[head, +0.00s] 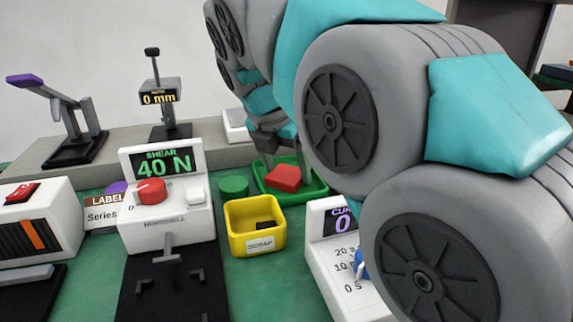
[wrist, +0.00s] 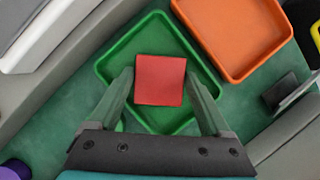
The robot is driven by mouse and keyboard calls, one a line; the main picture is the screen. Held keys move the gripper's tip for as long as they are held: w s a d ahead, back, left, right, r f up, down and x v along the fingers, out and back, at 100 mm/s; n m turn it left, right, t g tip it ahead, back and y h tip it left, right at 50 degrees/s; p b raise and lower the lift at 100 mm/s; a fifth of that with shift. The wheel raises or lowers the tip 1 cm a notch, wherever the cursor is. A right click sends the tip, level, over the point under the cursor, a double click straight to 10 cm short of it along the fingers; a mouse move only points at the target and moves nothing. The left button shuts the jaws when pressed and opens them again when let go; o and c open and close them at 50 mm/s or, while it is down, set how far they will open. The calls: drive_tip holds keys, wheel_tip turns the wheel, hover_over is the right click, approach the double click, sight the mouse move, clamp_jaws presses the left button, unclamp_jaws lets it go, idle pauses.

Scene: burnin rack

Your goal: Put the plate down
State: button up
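The plate is a red square piece (wrist: 160,80), seen from above in the wrist view between the two fingertips of my gripper (wrist: 160,73). The fingertips meet its left and right edges with no clear gap. It is over the green tray (wrist: 108,58), with green floor showing around it. In the head view the red plate (head: 283,178) shows at the green tray (head: 318,190), below my gripper (head: 283,160). I cannot tell whether its underside touches the tray floor. My arm hides part of the tray's right side.
An orange tray (wrist: 275,66) is beside the green tray. A yellow scrap bin (head: 238,240), a green round piece (head: 234,186) and the shear tester (head: 165,220) stand to the left in the head view. A white dial unit (head: 325,265) is in front. A grey ledge (head: 215,140) runs behind.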

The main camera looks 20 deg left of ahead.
drive_tip(key=shift+o, duration=1.2)
drive_tip(key=p+v, duration=0.3)
drive_tip(key=v, duration=0.9)
drive_tip(key=shift+s, duration=0.1)
